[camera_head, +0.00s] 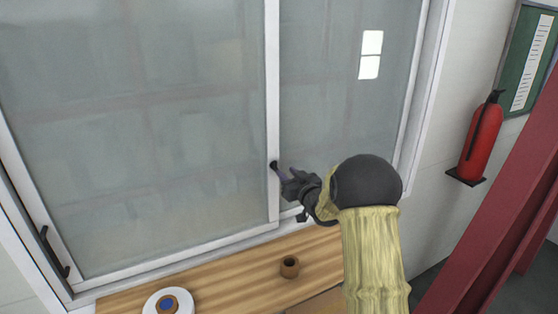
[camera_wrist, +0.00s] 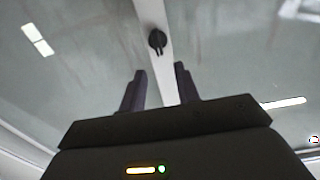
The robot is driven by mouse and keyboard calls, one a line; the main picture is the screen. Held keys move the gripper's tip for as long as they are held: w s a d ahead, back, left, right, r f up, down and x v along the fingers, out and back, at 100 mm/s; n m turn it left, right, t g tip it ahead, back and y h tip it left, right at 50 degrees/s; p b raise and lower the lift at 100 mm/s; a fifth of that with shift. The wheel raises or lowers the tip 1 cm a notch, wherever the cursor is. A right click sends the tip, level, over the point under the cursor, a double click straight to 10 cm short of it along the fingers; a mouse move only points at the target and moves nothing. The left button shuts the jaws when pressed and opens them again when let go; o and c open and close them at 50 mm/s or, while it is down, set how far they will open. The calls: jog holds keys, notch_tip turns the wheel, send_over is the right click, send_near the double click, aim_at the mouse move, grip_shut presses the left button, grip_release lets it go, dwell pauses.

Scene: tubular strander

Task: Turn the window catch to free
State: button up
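The window catch is a small dark knob on the white middle upright of the sliding window. It shows in the wrist view (camera_wrist: 157,40) just beyond my fingertips, and in the head view (camera_head: 274,165) at the upright's lower part. My gripper (camera_wrist: 160,78) is open, with its two dark fingers apart and nothing between them. In the head view my gripper (camera_head: 283,174) is close to the catch, to its lower right. The catch appears ahead of the gap between the fingers, and I cannot tell whether a finger touches it. Its exact turn angle is too small to read.
A wooden sill (camera_head: 225,270) runs below the window, with a small brown cup (camera_head: 289,267) and a white roll (camera_head: 168,303) on it. A black handle (camera_head: 54,252) is on the window's left frame. A fire extinguisher (camera_head: 481,137) and a red beam (camera_head: 500,200) stand at right.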

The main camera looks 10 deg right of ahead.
aim_at(277, 164)
jog(key=p+x, duration=0.2)
jog(key=x, duration=0.4)
jog(key=shift+w+p, duration=0.25)
jog(key=shift+p, duration=0.15)
grip_shut()
